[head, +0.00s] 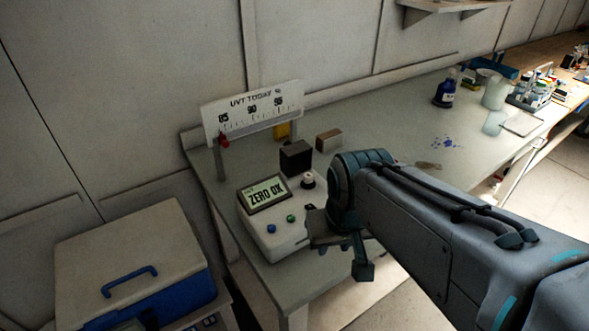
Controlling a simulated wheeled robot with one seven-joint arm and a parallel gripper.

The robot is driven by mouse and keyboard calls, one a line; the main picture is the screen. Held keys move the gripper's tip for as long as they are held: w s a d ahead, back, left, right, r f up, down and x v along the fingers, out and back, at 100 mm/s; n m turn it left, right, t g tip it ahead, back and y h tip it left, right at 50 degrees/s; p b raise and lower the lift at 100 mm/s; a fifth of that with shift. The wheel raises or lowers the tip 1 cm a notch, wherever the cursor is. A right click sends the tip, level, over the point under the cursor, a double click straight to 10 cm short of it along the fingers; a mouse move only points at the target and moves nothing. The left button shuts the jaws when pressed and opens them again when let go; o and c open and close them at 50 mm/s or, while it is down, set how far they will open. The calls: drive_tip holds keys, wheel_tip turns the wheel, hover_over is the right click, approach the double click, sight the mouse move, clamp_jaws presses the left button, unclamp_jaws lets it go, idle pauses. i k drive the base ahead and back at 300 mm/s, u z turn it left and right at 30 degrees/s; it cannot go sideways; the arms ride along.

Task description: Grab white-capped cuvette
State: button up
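A small white cap (308,176) shows on a dark round seat on top of the white meter (284,236). It may be the white-capped cuvette, but its body is hidden from view. The meter has a display reading "ZERO OK" (265,194). My gripper (341,253) hangs over the table's front edge, just right of the meter and apart from the white cap. My arm hides part of the meter's right side. The gripper is dark and partly hidden, and its finger gap is not clear.
A black block (296,157) and a brown-white box (329,140) stand behind the meter. A "UVT TODAY %" scale board (253,112) stands at the table's back left. A blue-white cooler (140,262) sits lower left. A dark blue bottle (444,94) stands further right.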

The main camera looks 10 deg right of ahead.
sight(308, 178)
drive_tip(key=k, duration=0.95)
drive_tip(key=u, duration=1.1)
drive_tip(key=i, duration=0.6)
drive_tip(key=z, duration=1.1)
drive_tip(key=i, duration=0.5)
drive_tip(key=z, duration=0.05)
